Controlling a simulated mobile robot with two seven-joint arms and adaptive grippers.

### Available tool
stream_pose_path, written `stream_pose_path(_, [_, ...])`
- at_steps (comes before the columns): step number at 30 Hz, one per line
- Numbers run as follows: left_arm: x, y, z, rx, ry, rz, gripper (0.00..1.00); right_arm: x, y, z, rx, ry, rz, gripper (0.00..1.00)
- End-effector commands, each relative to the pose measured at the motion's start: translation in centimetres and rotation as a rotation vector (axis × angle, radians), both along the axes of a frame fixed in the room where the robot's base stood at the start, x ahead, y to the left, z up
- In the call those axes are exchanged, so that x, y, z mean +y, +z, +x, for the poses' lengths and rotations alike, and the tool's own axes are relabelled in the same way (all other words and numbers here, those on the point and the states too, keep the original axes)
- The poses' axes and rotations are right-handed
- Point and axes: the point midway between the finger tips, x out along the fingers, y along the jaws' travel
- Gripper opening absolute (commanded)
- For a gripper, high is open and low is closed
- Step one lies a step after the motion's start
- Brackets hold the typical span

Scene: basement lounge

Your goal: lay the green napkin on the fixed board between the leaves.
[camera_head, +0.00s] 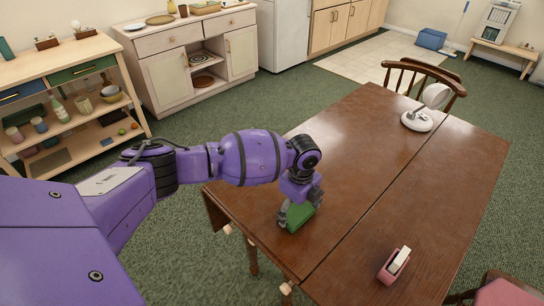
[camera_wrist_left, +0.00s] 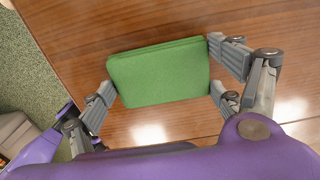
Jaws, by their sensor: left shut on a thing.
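The green napkin (camera_head: 299,215) is a folded, flat rectangle. It also shows in the left wrist view (camera_wrist_left: 160,72), with its upper face clear. My left gripper (camera_head: 299,205) is shut on it, with fingers at its two short sides. The napkin is over the left part of the brown wooden table (camera_head: 330,150), at or just above the surface; I cannot tell if it touches. A long seam divides the tabletop, and the napkin is left of it. A leaf (camera_head: 214,209) hangs down at the left edge. My right gripper is not in view.
A pink block-shaped item with a white top (camera_head: 395,265) lies at the table's near right. A white lamp (camera_head: 417,120) stands at the far end. Wooden chairs stand at the far end (camera_head: 425,75) and near right (camera_head: 505,292). The table's middle is clear.

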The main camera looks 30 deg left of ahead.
Motion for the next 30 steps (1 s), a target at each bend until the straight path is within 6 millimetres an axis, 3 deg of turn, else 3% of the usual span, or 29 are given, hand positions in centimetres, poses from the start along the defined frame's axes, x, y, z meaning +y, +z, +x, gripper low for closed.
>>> stream_pose_path(2, [-0.1, -0.2, 0.1, -0.002, -0.001, -0.001, 0.63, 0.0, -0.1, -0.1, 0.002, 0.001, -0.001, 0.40])
stream_pose_path(3, [-0.1, -0.2, 0.2, -0.003, -0.001, -0.001, 0.87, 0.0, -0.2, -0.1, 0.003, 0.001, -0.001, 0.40])
stream_pose_path(6, [-0.1, -0.1, 0.2, -0.003, -0.001, -0.001, 1.00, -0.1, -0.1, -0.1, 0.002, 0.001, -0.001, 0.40])
stream_pose_path(20, [-0.1, 0.5, 0.3, -0.006, -0.001, 0.000, 1.00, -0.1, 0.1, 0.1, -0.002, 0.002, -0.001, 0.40])
stream_pose_path(23, [-0.1, 1.9, 0.3, -0.008, -0.002, -0.001, 1.00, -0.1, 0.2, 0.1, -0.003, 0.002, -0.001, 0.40])
stream_pose_path(30, [-0.1, 7.1, 0.3, -0.010, -0.003, -0.001, 1.00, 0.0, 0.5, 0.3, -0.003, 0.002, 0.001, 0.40])
